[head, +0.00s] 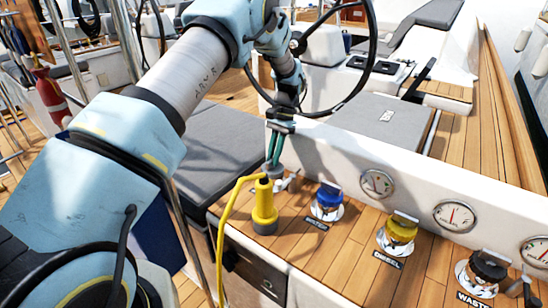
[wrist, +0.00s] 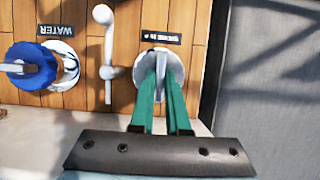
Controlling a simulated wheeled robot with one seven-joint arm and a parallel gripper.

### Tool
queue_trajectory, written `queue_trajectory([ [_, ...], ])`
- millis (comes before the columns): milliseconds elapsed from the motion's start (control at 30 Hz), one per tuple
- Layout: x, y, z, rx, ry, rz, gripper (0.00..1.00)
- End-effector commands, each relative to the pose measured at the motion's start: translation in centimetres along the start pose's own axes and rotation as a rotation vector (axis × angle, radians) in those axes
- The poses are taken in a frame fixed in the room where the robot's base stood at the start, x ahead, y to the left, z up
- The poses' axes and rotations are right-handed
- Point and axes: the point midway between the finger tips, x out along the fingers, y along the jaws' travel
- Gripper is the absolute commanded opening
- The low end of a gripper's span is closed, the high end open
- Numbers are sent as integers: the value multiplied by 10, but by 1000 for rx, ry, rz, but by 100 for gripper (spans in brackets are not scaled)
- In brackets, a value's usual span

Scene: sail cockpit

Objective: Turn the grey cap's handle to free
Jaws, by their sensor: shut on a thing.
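My gripper (head: 273,163) points down at the left end of the wooden deck strip in the head view. In the wrist view its green fingers (wrist: 160,88) are shut on the upright handle of the grey cap (wrist: 174,62), one finger on each side. The fingers cover much of the cap. A small black label, too small to read, lies beside it. In the head view the cap is mostly hidden behind the gripper and a yellow plug.
The yellow plug (head: 264,207) with its cable stands in front of the gripper. A blue WATER cap (head: 328,203), a yellow cap (head: 396,235) and a black WASTE cap (head: 481,272) line the strip rightward. A white shower handset (wrist: 109,55) sits between grey and blue caps.

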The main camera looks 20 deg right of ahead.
Motion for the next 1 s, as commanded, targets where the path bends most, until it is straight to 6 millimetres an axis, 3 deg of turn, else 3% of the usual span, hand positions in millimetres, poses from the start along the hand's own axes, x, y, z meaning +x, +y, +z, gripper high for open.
queue_trajectory([
  [500,0,0,0,-17,0,7,0],
  [533,0,0,0,-17,0,7,16],
  [767,0,0,0,-16,0,6,42],
  [1000,0,0,0,-16,0,6,44],
])
